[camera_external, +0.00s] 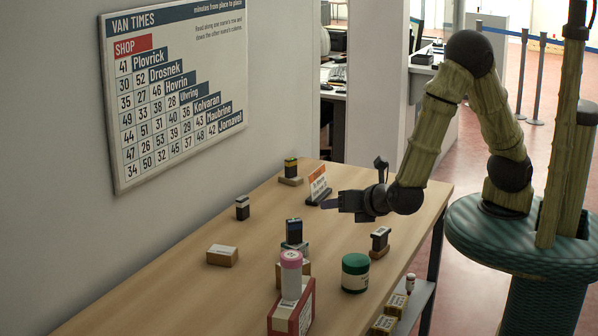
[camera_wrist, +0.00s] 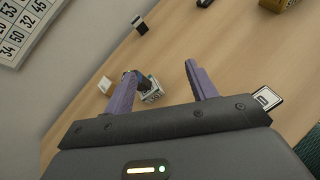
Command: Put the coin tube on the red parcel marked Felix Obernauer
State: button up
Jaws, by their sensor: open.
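A clear tube with a pink lid (camera_external: 291,262), which looks like the coin tube, stands upright at the near part of the counter. It appears to be on a red parcel (camera_external: 276,323) with a white label, though I cannot tell for sure whether it rests on top. The name on the label is too small to read. My gripper (camera_external: 328,204) is open and empty above the counter, farther back than the tube. The wrist view shows its two purple fingers apart (camera_wrist: 160,72). I cannot make out the tube or the red parcel in the wrist view.
A green-and-white jar (camera_external: 355,274) stands right of the tube. A dark blue item (camera_external: 294,231) stands behind it and also shows in the wrist view (camera_wrist: 130,82). A small carton (camera_external: 222,256) lies left. An orange-and-white sign (camera_external: 318,184) stands near the gripper.

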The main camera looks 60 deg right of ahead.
jog(key=s+d+m+g+y, duration=0.2)
jog(key=s+d+m+g, duration=0.1)
jog(key=d+m, duration=0.8)
jog(key=s+d+r+m+g+y, duration=0.1)
jog(key=s+d+m+g+y, duration=0.2)
jog(key=d+m, duration=0.9)
jog(key=m+g, duration=0.3)
jog(key=m, duration=0.1)
jog(key=shift+s+d+r, duration=0.15)
jog(key=shift+d+r, duration=0.15)
